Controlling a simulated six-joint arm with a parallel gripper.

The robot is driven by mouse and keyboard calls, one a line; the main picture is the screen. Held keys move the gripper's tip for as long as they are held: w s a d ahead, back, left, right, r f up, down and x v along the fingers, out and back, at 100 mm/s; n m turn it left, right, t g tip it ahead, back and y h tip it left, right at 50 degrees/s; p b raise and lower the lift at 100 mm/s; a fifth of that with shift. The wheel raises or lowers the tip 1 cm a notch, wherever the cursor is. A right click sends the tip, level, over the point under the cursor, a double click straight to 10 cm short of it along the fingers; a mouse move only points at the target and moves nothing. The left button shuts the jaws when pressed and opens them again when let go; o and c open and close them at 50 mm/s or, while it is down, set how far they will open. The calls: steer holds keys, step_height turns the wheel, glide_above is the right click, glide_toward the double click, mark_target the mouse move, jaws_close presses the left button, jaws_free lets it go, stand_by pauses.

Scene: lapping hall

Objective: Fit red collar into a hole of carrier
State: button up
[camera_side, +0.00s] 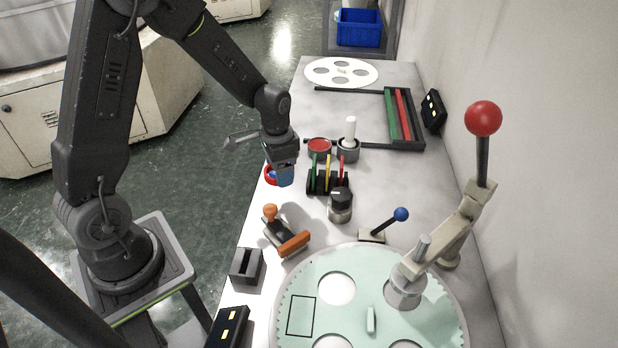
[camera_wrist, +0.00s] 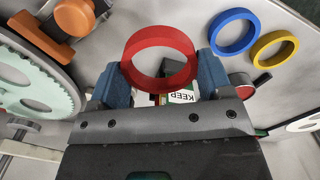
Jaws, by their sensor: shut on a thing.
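The red collar (camera_wrist: 158,37) is a plain ring held between the blue fingertips of my gripper (camera_wrist: 160,78) in the wrist view. In the side view my gripper (camera_side: 284,176) hangs over the left edge area of the bench, and the collar (camera_side: 267,176) shows partly behind a fingertip. The carrier (camera_side: 350,278) is a pale green toothed disc with several round holes at the near end of the bench. A lever arm stands over one hole. The carrier's toothed edge (camera_wrist: 62,88) shows at the left in the wrist view, apart from the collar.
An orange-handled stamp (camera_side: 292,243), a dark knob (camera_side: 340,204) and a blue-ball lever (camera_side: 400,214) stand between gripper and carrier. A red-ball lever (camera_side: 483,118) rises at right. Blue (camera_wrist: 234,47) and yellow (camera_wrist: 256,47) rings lie on the bench. A white disc (camera_side: 341,84) lies far back.

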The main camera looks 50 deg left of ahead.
steer(key=s+d+r+m, duration=0.3)
steer(key=d+m, duration=0.2)
steer(key=d, duration=0.4)
steer(key=s+d+r+m, duration=0.25)
steer(key=d+m, duration=0.25)
steer(key=d, duration=0.3)
glide_above(338, 289)
step_height(338, 289, down, 6)
steer(key=shift+a+f, duration=0.1)
steer(key=shift+f, duration=2.2)
steer(key=shift+f, duration=0.15)
